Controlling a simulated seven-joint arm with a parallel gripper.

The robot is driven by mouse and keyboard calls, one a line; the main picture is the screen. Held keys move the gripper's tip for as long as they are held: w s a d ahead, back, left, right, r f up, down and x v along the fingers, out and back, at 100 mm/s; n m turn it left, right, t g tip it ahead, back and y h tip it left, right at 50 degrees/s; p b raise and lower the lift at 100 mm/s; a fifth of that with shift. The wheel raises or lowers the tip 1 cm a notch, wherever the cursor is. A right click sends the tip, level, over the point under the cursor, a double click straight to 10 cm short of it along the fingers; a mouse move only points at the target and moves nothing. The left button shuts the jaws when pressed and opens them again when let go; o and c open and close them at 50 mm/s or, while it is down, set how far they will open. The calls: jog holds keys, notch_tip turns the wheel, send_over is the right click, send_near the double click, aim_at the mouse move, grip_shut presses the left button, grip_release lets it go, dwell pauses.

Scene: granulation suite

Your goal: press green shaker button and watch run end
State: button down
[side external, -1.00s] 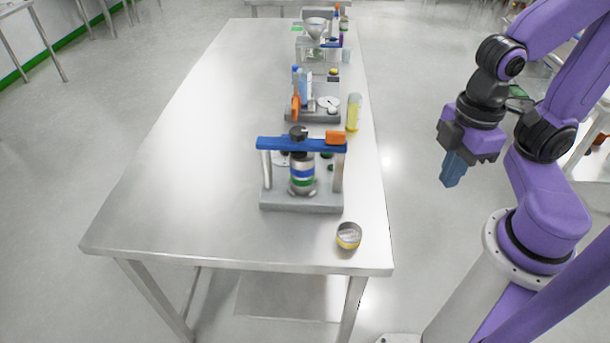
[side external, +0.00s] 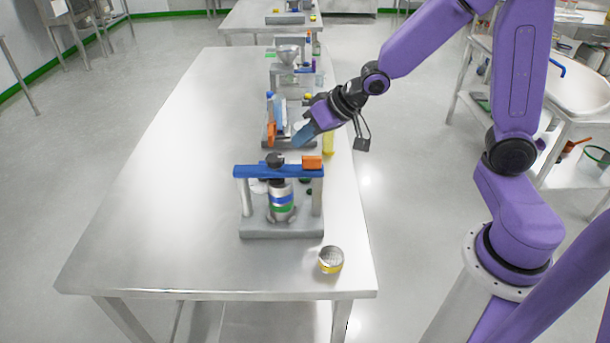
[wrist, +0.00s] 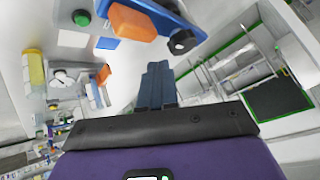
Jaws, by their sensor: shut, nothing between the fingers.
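The shaker (side external: 280,228) stands on the steel table, with a grey base, two posts and a blue crossbar (side external: 250,171). A black knob (side external: 275,159) and an orange block (side external: 312,162) top the bar. A banded sieve stack (side external: 281,200) stands beneath. A round green button (wrist: 82,18) shows at the wrist view's top left, beside the orange block (wrist: 132,20). Only a dark green patch shows under the bar in the side view. My gripper (side external: 300,141) is shut and empty, its blue fingers above and behind the bar, apart from it. The fingers also show in the wrist view (wrist: 157,72).
A small round yellow-banded tin (side external: 330,260) sits near the front right table edge. Behind the shaker are a second device with an orange lever (side external: 271,134), a yellow cylinder (side external: 329,142) and a funnel stand (side external: 289,58). The table's left side is clear.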

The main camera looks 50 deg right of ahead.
jog(key=w+d+f+m+t, duration=0.1)
jog(key=w+d+f+m, duration=0.4)
jog(key=w+d+f, duration=0.2)
jog(key=shift+d+f+h, duration=0.15)
jog(key=shift+d+h, duration=0.15)
jog(key=shift+d, duration=0.75)
jog(key=shift+w+f, duration=0.1)
jog(key=shift+f, duration=4.3)
jog(key=shift+f, duration=0.2)
jog(key=shift+f, duration=0.25)
jog(key=shift+f, duration=0.45)
jog(key=shift+r, duration=0.9)
